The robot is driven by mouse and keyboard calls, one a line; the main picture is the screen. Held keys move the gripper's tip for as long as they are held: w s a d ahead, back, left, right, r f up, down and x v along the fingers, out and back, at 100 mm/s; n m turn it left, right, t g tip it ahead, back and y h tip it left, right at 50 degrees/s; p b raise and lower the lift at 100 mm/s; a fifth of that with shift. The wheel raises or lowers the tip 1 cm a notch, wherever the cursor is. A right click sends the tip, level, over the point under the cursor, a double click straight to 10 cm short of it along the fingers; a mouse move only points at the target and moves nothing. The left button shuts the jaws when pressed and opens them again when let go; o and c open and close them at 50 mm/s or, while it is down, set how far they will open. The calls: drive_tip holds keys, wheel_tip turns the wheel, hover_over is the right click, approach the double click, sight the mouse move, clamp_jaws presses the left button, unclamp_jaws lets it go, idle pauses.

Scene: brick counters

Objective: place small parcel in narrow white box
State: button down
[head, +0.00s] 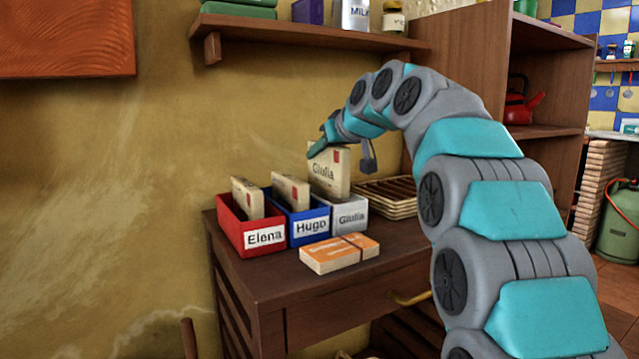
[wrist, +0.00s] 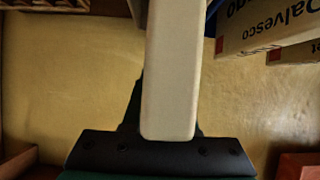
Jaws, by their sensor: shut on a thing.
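The small parcel (head: 325,174) is a cream packet labelled "Giulia", held upright. My gripper (head: 343,154) is shut on its upper part. In the wrist view the parcel (wrist: 172,70) appears edge-on, running up from the dark gripper body (wrist: 155,150). The narrow white box (head: 350,217), also labelled "Giulia", stands on the wooden cabinet directly below the parcel. The parcel's lower edge is at about the box's rim in the head view. I cannot tell whether it is just above the opening or slightly inside.
A blue "Hugo" box (head: 310,228) and a red "Elena" box (head: 262,238) stand left of the white box, each holding a parcel. An orange-and-cream packet (head: 338,254) lies in front. A slatted tray (head: 392,205) is at right. A shelf (head: 300,32) hangs above.

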sight(346, 160)
drive_tip(key=shift+f+b, duration=0.3)
drive_tip(key=shift+f, duration=2.55)
drive_tip(key=shift+f, duration=0.1)
drive_tip(key=shift+f, duration=0.15)
drive_tip(key=c, duration=0.7)
unclamp_jaws()
drive_tip(key=shift+r, duration=0.35)
drive_tip(key=v, duration=1.2)
drive_tip(key=shift+f, duration=0.15)
